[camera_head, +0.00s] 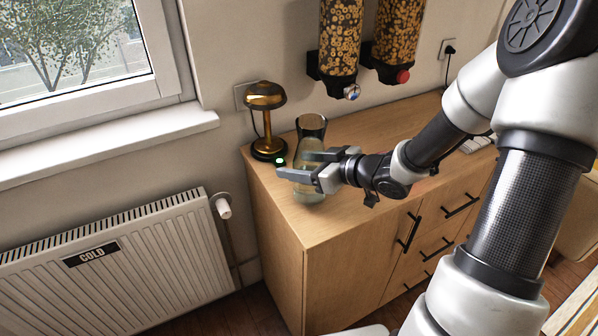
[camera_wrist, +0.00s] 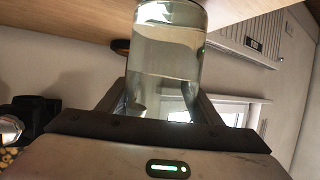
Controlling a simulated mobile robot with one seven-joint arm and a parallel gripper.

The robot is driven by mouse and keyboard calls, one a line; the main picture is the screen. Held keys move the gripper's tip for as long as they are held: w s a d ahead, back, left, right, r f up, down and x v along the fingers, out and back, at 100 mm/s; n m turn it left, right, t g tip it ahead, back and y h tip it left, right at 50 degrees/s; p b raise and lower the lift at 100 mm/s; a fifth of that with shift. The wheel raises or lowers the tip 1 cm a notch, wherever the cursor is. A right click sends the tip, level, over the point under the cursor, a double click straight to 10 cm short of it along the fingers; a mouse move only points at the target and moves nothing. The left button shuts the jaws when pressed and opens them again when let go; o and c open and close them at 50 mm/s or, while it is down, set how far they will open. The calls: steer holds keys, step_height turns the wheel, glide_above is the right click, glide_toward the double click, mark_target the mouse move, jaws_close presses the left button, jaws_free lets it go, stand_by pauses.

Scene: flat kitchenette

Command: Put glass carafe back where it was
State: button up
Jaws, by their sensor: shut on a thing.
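The glass carafe (camera_head: 311,134) is upright at the left end of the wooden cabinet top, with a flared dark-tinted rim and clear liquid low inside. My gripper (camera_head: 300,166) reaches in from the right and is shut on the carafe's body, one finger on each side. In the wrist view the carafe (camera_wrist: 170,45) stands between the two fingers (camera_wrist: 160,105), its base end toward the wooden surface. I cannot tell whether its base touches the cabinet top. The lower body is partly hidden behind my gripper in the head view.
A brass lamp (camera_head: 265,96) with a dark base stands close to the left of the carafe. The cabinet top (camera_head: 326,225) is bare in front. Two cereal dispensers (camera_head: 340,40) hang on the wall behind. A radiator (camera_head: 130,265) stands left, below the window.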

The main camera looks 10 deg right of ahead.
steer(key=shift+f, duration=0.45)
steer(key=shift+f, duration=0.15)
steer(key=o, duration=1.8)
steer(key=p+v, duration=0.4)
steer(key=v, duration=0.8)
